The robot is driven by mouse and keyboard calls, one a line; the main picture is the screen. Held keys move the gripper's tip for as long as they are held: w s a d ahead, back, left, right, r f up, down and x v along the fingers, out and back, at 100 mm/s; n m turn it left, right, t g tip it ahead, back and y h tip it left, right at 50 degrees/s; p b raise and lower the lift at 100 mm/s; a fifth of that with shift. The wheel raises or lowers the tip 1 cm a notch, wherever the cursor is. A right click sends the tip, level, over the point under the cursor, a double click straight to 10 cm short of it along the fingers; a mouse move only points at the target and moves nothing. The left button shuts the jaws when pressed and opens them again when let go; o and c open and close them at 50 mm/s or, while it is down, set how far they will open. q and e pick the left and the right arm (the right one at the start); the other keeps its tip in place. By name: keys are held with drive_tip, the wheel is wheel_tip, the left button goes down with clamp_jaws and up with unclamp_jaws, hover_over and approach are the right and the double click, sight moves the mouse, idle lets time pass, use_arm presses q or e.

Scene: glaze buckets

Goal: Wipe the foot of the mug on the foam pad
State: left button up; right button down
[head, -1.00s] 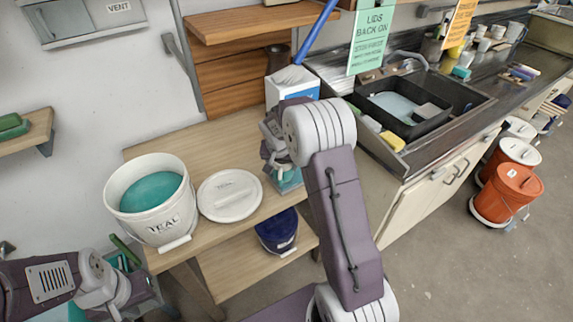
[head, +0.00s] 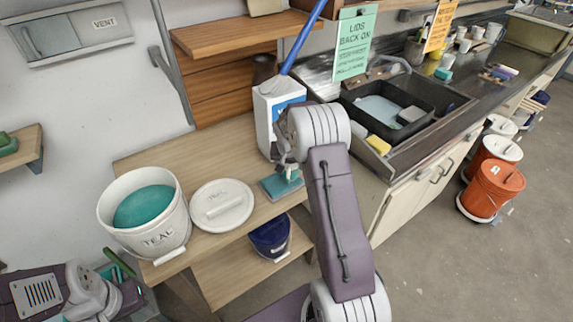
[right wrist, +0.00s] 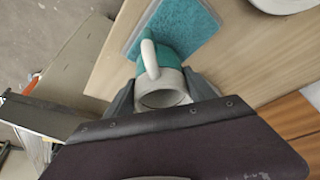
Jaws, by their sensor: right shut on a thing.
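My right gripper (right wrist: 163,97) is shut on the mug (right wrist: 160,82), one finger on either side. The mug is white at the rim with a teal lower part and a pale handle; its open mouth faces the wrist camera and its foot is hidden. The teal foam pad (right wrist: 182,22) lies just beyond the mug in the right wrist view. In the head view the pad (head: 280,187) lies on the wooden bench, under the right gripper (head: 288,166). I cannot tell whether the foot touches the pad. My left gripper (head: 128,298) is low at the left, its jaws unclear.
A white bucket of teal glaze (head: 145,212) and its white lid (head: 222,205) stand left of the pad. A white box (head: 265,115) is behind the gripper. The sink (head: 400,108) is to the right. A dark blue bucket (head: 270,238) sits on the lower shelf.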

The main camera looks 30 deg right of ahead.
drive_tip(key=shift+r, duration=0.1)
wheel_tip(320, 180, up, 7)
drive_tip(key=p, duration=0.5)
idle(0.3)
